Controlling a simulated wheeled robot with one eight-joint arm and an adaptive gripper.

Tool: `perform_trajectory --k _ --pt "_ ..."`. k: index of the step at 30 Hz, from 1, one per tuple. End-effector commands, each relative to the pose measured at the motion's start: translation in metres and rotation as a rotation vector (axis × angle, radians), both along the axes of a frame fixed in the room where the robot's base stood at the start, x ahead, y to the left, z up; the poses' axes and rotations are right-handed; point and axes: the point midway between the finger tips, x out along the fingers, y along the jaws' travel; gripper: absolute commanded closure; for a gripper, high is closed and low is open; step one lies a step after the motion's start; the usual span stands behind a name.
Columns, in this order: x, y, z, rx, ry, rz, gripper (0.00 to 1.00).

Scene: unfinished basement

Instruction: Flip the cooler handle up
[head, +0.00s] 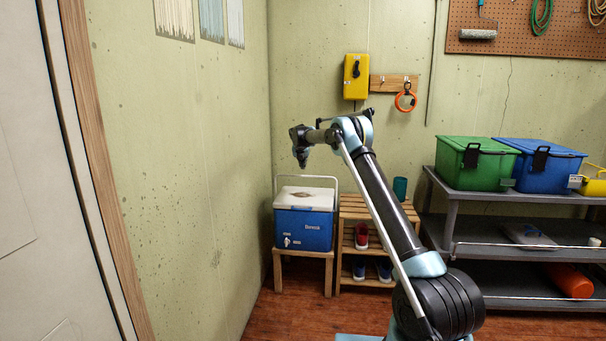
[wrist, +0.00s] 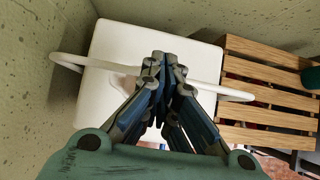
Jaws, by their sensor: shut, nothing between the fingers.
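The cooler (head: 305,229) has a blue body and a white lid (head: 308,199), and it sits on a small wooden stool. Its white handle (head: 308,177) stands raised above the lid in the head view, with its arms at both sides. In the wrist view the handle (wrist: 207,86) crosses over the white lid (wrist: 125,45) from left to right, and its middle is hidden behind my fingers. My gripper (head: 302,163) is above the cooler, pointing down. In the wrist view my gripper (wrist: 165,62) is shut and empty; I cannot tell whether it touches the handle.
A slatted wooden rack (head: 352,205) with shoes stands close to the cooler's right. The wall is close on the left. A grey shelf (head: 448,215) with a green bin (head: 470,165) and a blue bin (head: 545,168) stands further right. A yellow box (head: 356,77) hangs on the back wall.

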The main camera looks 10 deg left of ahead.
Motion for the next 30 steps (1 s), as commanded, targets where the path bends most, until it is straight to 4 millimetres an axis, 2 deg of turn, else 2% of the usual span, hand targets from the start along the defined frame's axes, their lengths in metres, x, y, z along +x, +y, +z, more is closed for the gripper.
perform_trajectory --k 6,12,30 --pt "0.015 0.001 0.025 0.000 0.000 0.000 1.00" --pt "0.023 0.001 0.038 0.001 0.000 0.001 1.00" --pt "0.023 -0.004 0.047 0.010 0.003 -0.014 1.00"
